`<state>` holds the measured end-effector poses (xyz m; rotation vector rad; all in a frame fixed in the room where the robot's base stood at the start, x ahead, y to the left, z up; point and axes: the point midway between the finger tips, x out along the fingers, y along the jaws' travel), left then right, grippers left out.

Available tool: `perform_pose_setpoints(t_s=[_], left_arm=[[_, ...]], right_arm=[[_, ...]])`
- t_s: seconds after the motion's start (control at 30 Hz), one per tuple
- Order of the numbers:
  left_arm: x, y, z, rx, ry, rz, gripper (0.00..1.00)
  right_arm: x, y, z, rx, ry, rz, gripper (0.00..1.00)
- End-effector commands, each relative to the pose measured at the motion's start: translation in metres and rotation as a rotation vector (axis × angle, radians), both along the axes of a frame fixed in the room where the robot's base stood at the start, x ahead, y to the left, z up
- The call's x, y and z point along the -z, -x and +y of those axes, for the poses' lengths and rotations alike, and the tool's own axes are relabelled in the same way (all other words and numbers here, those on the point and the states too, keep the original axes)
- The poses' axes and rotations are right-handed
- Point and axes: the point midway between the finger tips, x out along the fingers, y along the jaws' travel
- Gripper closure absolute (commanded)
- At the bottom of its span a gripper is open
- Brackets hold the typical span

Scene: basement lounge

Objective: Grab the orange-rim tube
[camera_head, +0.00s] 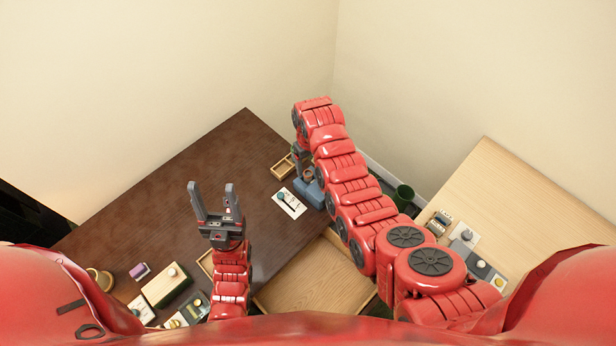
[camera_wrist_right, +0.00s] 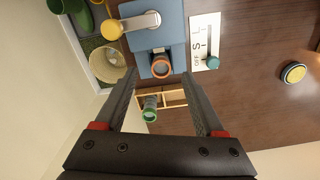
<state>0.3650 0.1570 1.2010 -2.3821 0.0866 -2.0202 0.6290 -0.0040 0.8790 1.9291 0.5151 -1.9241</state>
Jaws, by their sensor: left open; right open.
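The orange-rim tube (camera_wrist_right: 161,66) stands at the edge of a blue block (camera_wrist_right: 172,28) in the right wrist view, with its open mouth facing the camera. My right gripper (camera_wrist_right: 161,77) is open and empty. Its fingertips lie to either side of the tube in the picture, just below it; I cannot tell how far above it they are. In the head view my right arm hides most of this gripper, and the blue block (camera_head: 313,191) shows beside it. My left gripper (camera_head: 212,187) is open and empty, raised over the dark table's left part.

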Motion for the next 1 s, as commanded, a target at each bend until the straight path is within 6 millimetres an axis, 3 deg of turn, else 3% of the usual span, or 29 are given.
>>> perform_pose_setpoints(t_s=[0.53, 0.7, 1.0], left_arm=[[-0.018, 0.0, 0.0, 0.0, 0.0, 0.0, 0.39], [-0.007, 0.0, 0.0, 0.0, 0.0, 0.0, 0.39], [-0.005, 0.0, 0.0, 0.0, 0.0, 0.0, 0.39]], right_arm=[[0.029, -0.001, 0.004, 0.0, 0.002, 0.003, 0.29], [0.047, -0.001, 0.005, -0.001, 0.0, 0.001, 0.29], [0.053, -0.001, 0.005, 0.002, -0.001, 0.0, 0.29]])
